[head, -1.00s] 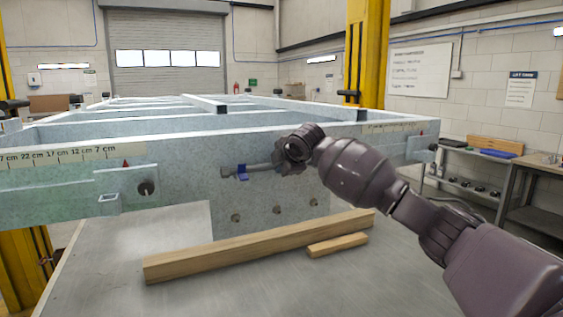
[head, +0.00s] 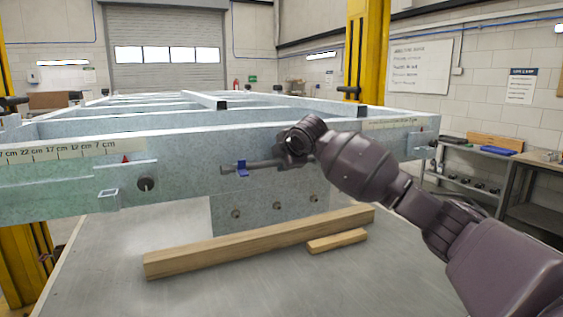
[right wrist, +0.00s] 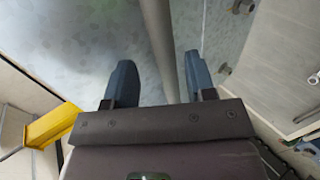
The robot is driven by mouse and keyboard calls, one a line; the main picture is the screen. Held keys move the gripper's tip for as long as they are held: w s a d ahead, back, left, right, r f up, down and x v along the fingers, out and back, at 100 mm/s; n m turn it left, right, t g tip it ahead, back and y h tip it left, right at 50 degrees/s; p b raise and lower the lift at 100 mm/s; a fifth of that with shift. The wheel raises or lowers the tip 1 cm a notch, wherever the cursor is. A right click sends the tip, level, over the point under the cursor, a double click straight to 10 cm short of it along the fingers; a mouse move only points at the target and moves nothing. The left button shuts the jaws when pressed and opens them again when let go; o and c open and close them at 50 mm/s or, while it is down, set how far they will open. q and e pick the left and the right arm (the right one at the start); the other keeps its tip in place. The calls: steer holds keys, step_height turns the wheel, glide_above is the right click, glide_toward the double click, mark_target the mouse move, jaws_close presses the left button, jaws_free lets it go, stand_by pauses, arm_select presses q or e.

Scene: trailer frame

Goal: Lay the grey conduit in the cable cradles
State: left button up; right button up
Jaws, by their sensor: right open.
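The grey conduit (head: 264,164) lies nearly level along the front face of the pale blue trailer frame. In the right wrist view the open gripper (right wrist: 160,75) has a finger on each side of the conduit (right wrist: 158,35), with gaps showing. My left gripper is not in view.
The trailer frame (head: 180,148) spans the view. A long wooden beam (head: 250,242) and a short wood block (head: 337,241) lie on the grey bench (head: 200,290) below it. A yellow post (head: 367,50) stands behind at the right. A side shelf (head: 470,165) stands at the far right.

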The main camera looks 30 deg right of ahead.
steer(key=b+v, duration=0.1)
steer(key=v, duration=0.8)
steer(key=shift+s+b, duration=0.35)
steer(key=shift+s, duration=0.1)
steer(key=shift+r, duration=0.1)
